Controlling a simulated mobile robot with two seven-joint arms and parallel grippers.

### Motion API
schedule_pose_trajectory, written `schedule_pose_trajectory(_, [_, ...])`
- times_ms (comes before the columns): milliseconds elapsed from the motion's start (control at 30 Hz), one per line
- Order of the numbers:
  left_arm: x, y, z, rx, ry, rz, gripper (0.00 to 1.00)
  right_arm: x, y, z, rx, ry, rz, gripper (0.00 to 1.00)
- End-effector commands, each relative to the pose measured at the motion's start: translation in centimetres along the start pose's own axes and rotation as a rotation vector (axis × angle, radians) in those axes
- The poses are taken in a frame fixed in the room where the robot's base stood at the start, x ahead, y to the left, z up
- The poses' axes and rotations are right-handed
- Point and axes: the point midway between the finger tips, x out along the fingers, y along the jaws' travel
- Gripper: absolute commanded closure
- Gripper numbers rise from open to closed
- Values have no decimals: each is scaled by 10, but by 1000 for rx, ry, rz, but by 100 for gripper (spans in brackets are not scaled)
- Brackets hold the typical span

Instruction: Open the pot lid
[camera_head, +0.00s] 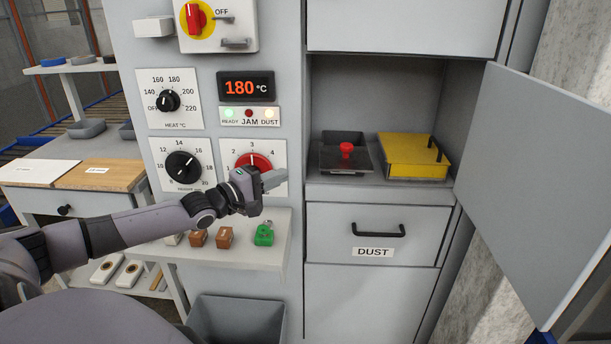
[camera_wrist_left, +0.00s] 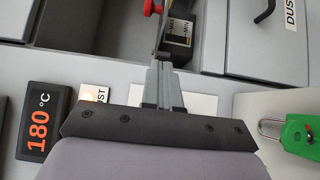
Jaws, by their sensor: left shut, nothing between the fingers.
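A dark square pot (camera_head: 338,137) stands in the open cabinet compartment at the right of the machine. Its flat dark lid (camera_head: 343,161) has a red knob (camera_head: 346,148) on top. The lid looks tilted, lower at the front; I cannot tell its exact seating. My left gripper (camera_head: 276,180) is shut and empty, in front of the red dial, left of and lower than the pot. In the left wrist view its fingers (camera_wrist_left: 163,82) point towards the compartment, where the red knob (camera_wrist_left: 152,8) shows at the top edge. My right gripper is not in view.
A yellow box (camera_head: 414,157) with a dark handle stands right of the pot. The cabinet door (camera_head: 541,175) is open to the right. Below are a DUST drawer (camera_head: 375,236) and a small shelf (camera_head: 278,238) with a green padlock (camera_head: 264,234) and brown blocks.

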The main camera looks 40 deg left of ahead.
Motion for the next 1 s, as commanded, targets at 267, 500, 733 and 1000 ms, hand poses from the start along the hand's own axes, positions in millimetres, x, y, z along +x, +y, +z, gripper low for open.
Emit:
schedule_pose_trajectory(267, [21,1,0,0,1,3,100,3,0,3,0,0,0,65])
schedule_pose_trajectory(500, [40,2,5,-4,-2,4,100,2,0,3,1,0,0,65])
schedule_pose_trajectory(733, [57,2,22,-2,-1,1,100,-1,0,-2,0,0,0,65])
schedule_pose_trajectory(1000, [63,1,29,1,-1,0,100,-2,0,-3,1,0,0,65])
